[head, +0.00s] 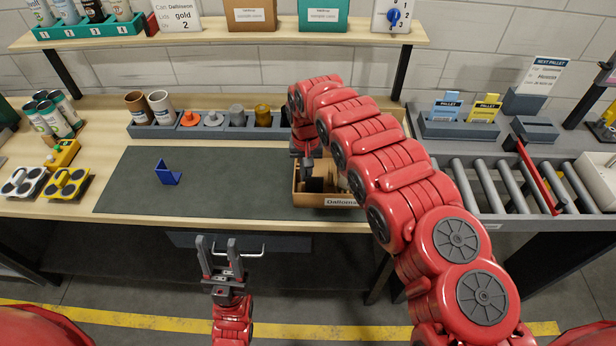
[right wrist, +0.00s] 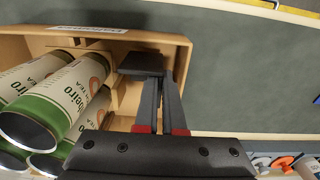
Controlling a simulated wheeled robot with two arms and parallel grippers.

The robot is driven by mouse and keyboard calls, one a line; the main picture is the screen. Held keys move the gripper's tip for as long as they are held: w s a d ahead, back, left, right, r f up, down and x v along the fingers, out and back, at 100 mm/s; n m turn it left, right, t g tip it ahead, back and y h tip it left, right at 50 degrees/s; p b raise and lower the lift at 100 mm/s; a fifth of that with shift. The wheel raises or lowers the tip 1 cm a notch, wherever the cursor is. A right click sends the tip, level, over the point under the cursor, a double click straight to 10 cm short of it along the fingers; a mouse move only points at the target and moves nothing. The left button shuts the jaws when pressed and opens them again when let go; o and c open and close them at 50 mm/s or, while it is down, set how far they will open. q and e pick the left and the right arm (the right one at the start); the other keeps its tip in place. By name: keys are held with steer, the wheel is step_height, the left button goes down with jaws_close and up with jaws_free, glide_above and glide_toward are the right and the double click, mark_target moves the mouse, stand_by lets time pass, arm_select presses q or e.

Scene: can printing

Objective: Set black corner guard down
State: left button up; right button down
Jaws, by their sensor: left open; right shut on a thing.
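The black corner guard (right wrist: 141,63) shows in the right wrist view as a dark block at the tips of my right gripper (right wrist: 158,85). That gripper is shut on it, inside or just over a corner of the cardboard box (right wrist: 180,48). I cannot tell whether the guard touches the box. In the head view my right gripper (head: 307,158) hangs over the left part of the box (head: 298,198), and my arm hides part of the box. My left gripper (head: 222,246) is open and empty, in front of the table edge.
Several green-and-white cans (right wrist: 62,88) lie in the box. A blue corner guard (head: 167,174) stands on the dark mat (head: 225,180), whose middle is otherwise clear. A roller conveyor (head: 500,186) is at the right.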

mark_target(307, 181)
step_height(307, 181, down, 3)
steer(key=shift+a+r+p, duration=0.1)
steer(key=shift+p, duration=0.35)
steer(key=shift+f, duration=0.2)
steer(key=shift+f, duration=0.25)
steer(key=c, duration=1)
jaws_free()
steer(key=shift+r, duration=0.1)
